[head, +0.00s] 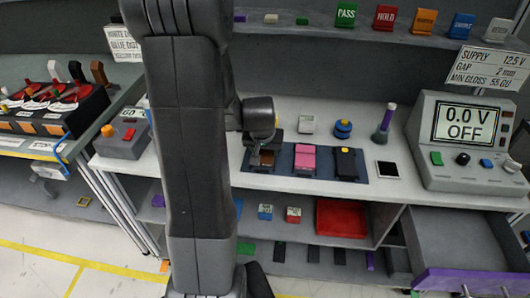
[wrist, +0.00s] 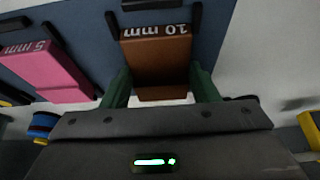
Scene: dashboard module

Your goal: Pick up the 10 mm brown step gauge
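The brown step gauge (wrist: 156,62), marked 10 mm, lies on a dark blue mat (wrist: 88,22) in the wrist view. In the head view the brown gauge (head: 266,160) is at the mat's left end, partly hidden by my gripper. My gripper (wrist: 161,90) has one green finger on each side of the gauge's near end. The fingers look open, with slim gaps beside the gauge; contact is hard to tell. The pink gauge (wrist: 46,70), marked 5 mm, lies beside it at left in the wrist view.
The pink gauge (head: 305,160) and a black gauge (head: 345,163) lie right of the brown one in the head view. A gauge meter (head: 468,140) stands at right.

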